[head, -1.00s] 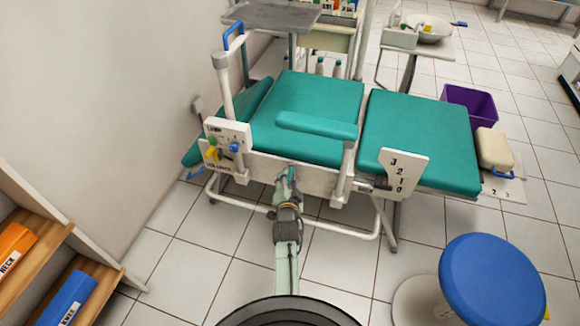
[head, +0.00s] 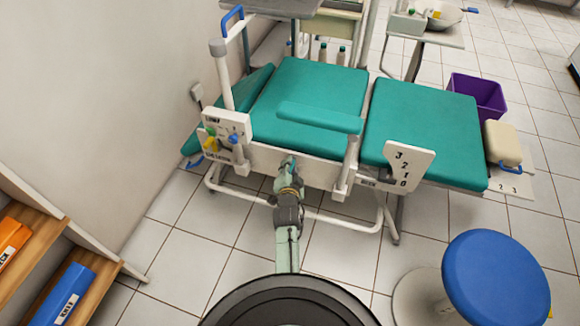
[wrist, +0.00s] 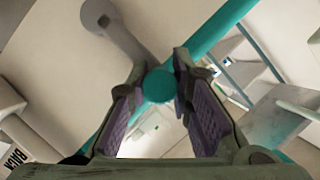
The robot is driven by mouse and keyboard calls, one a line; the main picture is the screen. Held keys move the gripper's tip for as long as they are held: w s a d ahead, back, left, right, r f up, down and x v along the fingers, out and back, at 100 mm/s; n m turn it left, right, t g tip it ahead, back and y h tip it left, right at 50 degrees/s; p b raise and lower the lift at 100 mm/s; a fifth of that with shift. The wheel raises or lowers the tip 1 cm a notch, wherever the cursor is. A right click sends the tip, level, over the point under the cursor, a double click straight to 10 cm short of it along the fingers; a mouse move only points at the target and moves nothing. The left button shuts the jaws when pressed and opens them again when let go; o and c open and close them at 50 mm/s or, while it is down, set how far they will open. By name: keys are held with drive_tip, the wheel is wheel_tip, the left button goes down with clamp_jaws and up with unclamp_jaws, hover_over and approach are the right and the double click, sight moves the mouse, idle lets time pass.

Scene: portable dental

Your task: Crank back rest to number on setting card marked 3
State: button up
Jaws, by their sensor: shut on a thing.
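My gripper (head: 287,166) is at the front side rail of the green dental chair (head: 408,115). In the wrist view its two purple-padded fingers (wrist: 160,72) stand on either side of the round teal knob of the crank (wrist: 158,87), shut on it. A grey crank arm (wrist: 125,42) runs from the knob up and left to a round hub. In the head view my gripper hides most of the crank. I cannot make out a pointer reading.
A blue stool (head: 495,275) stands at the lower right. A shelf with an orange and a blue box (head: 62,296) is at the lower left. A white panel with small knobs (head: 228,128) and an upright post stand left of my gripper. A purple bin (head: 478,95) is behind the chair.

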clamp_jaws()
drive_tip(key=shift+w+a+b, duration=0.1)
drive_tip(key=shift+w+b, duration=0.05)
drive_tip(key=shift+b, duration=0.2)
